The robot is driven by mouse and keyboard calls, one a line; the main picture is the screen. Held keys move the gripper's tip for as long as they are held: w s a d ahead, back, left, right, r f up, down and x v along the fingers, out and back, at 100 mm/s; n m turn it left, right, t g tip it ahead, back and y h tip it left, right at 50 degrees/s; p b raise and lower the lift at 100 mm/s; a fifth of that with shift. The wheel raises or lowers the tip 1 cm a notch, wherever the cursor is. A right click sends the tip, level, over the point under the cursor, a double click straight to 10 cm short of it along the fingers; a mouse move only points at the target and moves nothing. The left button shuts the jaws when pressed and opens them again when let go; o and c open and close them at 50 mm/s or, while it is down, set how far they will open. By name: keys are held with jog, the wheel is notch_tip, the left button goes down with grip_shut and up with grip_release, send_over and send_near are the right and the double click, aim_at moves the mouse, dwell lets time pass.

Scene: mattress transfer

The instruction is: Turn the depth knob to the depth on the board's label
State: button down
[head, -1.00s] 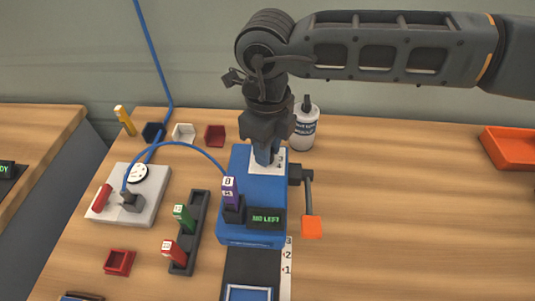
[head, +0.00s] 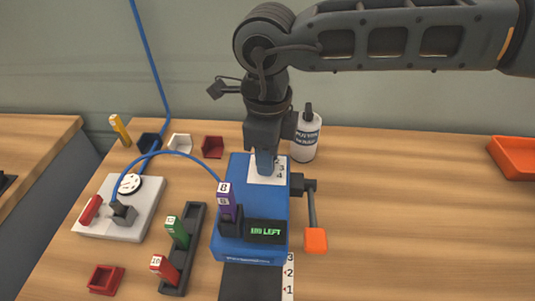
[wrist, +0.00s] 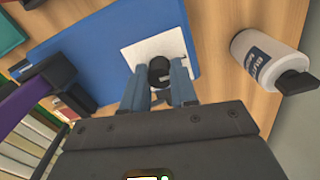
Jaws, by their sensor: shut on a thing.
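The blue machine (head: 235,180) stands on the wooden table. On its top is a white dial plate (head: 268,178) with printed numbers, of which a 3 and a 4 show. My gripper (head: 264,165) points down over this plate. In the wrist view its blue fingers are shut on the dark round depth knob (wrist: 159,70). In the head view the gripper hides the knob. The knob's pointer cannot be read. A board label cannot be made out in the current views.
A green display (head: 266,231) reads LEFT after an unclear first part. A purple block (head: 226,200) stands beside it. An orange-handled crank (head: 315,240) and a white bottle (head: 305,137) are right of my gripper. A rack (head: 181,250) holds red and green blocks.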

jog(key=c, duration=0.9)
grip_release()
jog(key=shift+r+b, duration=0.55)
jog(key=shift+r, duration=3.4)
